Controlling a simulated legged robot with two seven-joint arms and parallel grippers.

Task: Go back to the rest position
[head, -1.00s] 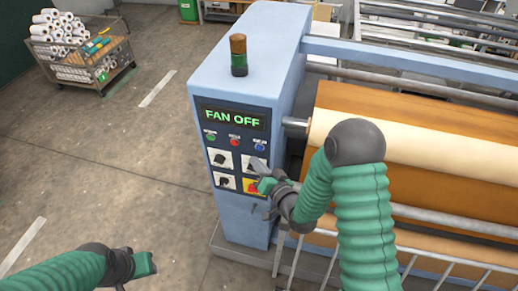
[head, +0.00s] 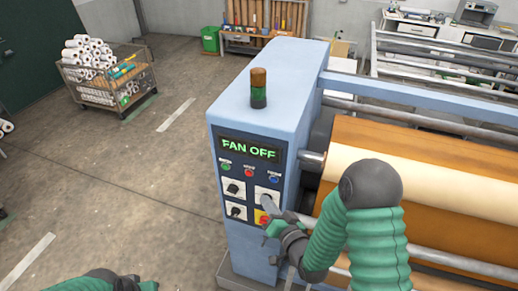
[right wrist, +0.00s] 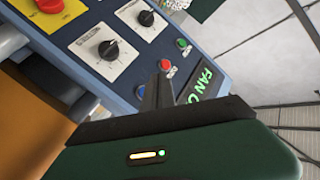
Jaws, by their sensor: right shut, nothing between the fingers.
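The blue press cabinet carries a control panel (head: 248,183) with a display (head: 249,149) reading FAN OFF. Below the display are small coloured buttons, black knobs on white plates and a red knob on a yellow plate. My right gripper (head: 269,205) is shut and empty in front of the panel's right side, partly covering the upper right knob plate. In the right wrist view its fingers (right wrist: 159,92) show dark against the panel, near a red button (right wrist: 165,65) and a black knob (right wrist: 108,50). Contact cannot be told. My left gripper (head: 140,286) is mostly cut off at the bottom edge.
The press rollers (head: 430,175) and rails lie right of the cabinet, beneath my right arm. A signal lamp (head: 258,88) stands on the cabinet. A cart (head: 105,75) of white rolls is at the back left. The floor left of the press is clear.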

